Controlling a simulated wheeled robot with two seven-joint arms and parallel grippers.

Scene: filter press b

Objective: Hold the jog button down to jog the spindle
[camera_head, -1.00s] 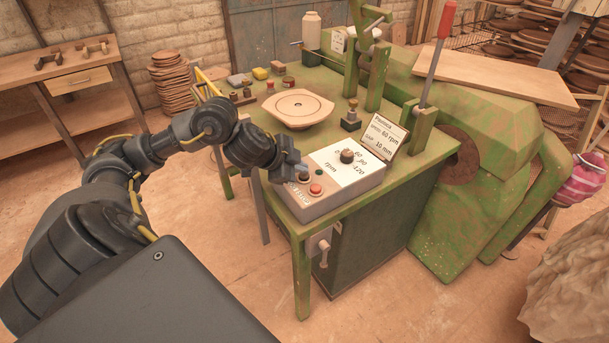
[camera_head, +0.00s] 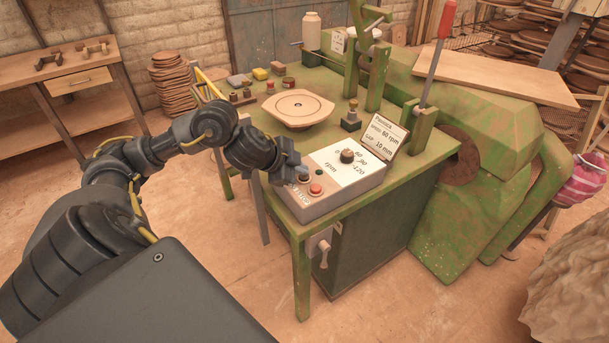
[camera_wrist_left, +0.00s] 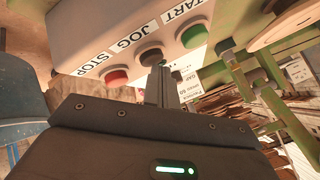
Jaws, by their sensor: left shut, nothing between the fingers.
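The grey control box (camera_head: 345,182) sits on the near corner of the green press table. In the left wrist view its face carries a green START button (camera_wrist_left: 194,36), a dark JOG button (camera_wrist_left: 152,56) and a red STOP button (camera_wrist_left: 116,76). The STOP button also shows in the head view (camera_head: 316,189). My left gripper (camera_head: 301,173) is shut and empty, over the buttons. In the left wrist view its fingertips (camera_wrist_left: 160,68) overlap the edge of the JOG button; whether they press it I cannot tell. My right gripper is not in view.
A red-handled lever (camera_head: 437,65) rises at the right.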

